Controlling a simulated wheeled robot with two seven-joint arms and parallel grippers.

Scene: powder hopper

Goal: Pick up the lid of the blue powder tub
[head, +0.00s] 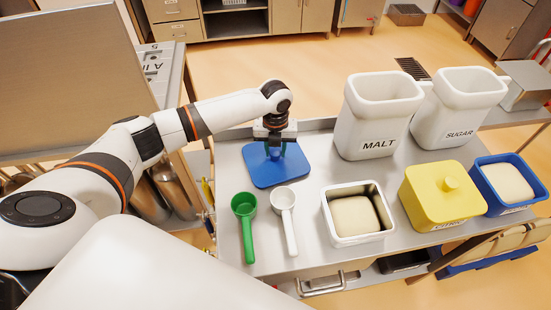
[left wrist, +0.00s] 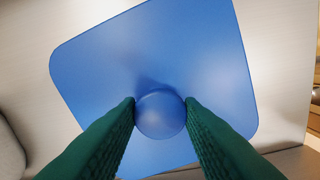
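The blue lid (head: 262,174) is a flat square with rounded corners on the steel table, left of the white bins. In the left wrist view the lid (left wrist: 185,45) fills the middle, with its round knob (left wrist: 160,114) between my green fingers. My left gripper (head: 275,150) is above the lid, pointing down. Its fingers (left wrist: 160,103) touch the knob on both sides and look shut on it. The lid looks flat on the table or very close to it. The blue tub (head: 505,207) stands uncovered at the right with pale powder inside. My right gripper is not in view.
A green scoop (head: 245,222) and a white scoop (head: 286,218) lie in front of the lid. A white tub (head: 357,240) with powder and a lidded yellow tub (head: 440,205) stand to the right. MALT (head: 375,125) and SUGAR (head: 455,115) bins stand behind.

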